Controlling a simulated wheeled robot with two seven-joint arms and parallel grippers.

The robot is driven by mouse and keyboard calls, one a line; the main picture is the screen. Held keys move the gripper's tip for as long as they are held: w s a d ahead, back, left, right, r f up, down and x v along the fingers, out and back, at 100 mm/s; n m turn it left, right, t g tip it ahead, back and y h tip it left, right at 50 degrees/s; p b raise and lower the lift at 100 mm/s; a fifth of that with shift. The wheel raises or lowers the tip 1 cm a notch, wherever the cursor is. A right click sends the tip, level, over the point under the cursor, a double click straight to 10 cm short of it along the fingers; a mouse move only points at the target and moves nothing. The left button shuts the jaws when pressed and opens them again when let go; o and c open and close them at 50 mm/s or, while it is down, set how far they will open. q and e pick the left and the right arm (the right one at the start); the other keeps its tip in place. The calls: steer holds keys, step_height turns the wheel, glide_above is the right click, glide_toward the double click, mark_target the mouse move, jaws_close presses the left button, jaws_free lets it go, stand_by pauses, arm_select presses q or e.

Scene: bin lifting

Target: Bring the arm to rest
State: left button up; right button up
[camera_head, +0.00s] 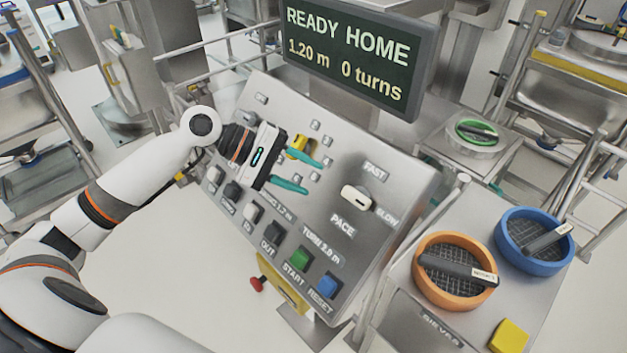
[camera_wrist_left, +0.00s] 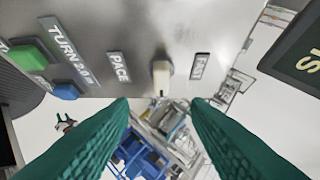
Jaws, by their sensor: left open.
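My left arm (camera_head: 130,188) comes in from the left and reaches over the grey control panel (camera_head: 400,195). My left gripper (camera_head: 306,174) is open, its two green fingers apart with nothing between them. It hangs above the panel's upper middle, left of the white pace knob (camera_head: 356,198). In the left wrist view the fingers (camera_wrist_left: 160,110) spread toward the bottom, with the pace knob (camera_wrist_left: 161,76) above and beyond the gap. My right gripper is not in view.
The panel bears a green START button (camera_head: 299,258) and a blue RESET button (camera_head: 327,285). A screen (camera_head: 350,55) reads READY HOME, 1.20 m, 0 turns. An orange sieve (camera_head: 425,298) and a blue sieve (camera_head: 507,262) stand at right, with a yellow block (camera_head: 509,337).

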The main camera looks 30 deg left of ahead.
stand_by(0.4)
arm_select(q)
steer(key=s+d+f+m+y, duration=0.1)
steer(key=s+d+f+m, duration=0.1)
steer(key=f, duration=0.4)
steer(key=s+d+f+m+y, duration=0.2)
steer(key=s+f+m, duration=0.1)
steer(key=s+f, duration=0.2)
steer(key=s+d+f+m+y, duration=0.2)
steer(key=s+d+f+m, duration=0.1)
steer(key=f, duration=0.3)
steer(key=shift+s+f+m+g, duration=0.3)
steer(key=shift+s+f, duration=0.1)
steer(key=shift+s, duration=0.25)
steer(key=s+a+f+m+y, duration=0.3)
steer(key=s+y, duration=0.3)
steer(key=s, duration=0.4)
step_height(320, 180, down, 29)
steer(key=s+g+b, duration=0.1)
steer(key=g+b, duration=0.1)
steer(key=s+a+f+b, duration=0.1)
steer(key=s+a+f, duration=0.2)
steer(key=s+f, duration=1.3)
steer(key=shift+s+a+f+m+g+b, duration=0.2)
steer(key=shift+s+f+m+g+b, duration=0.2)
steer(key=shift+f, duration=0.1)
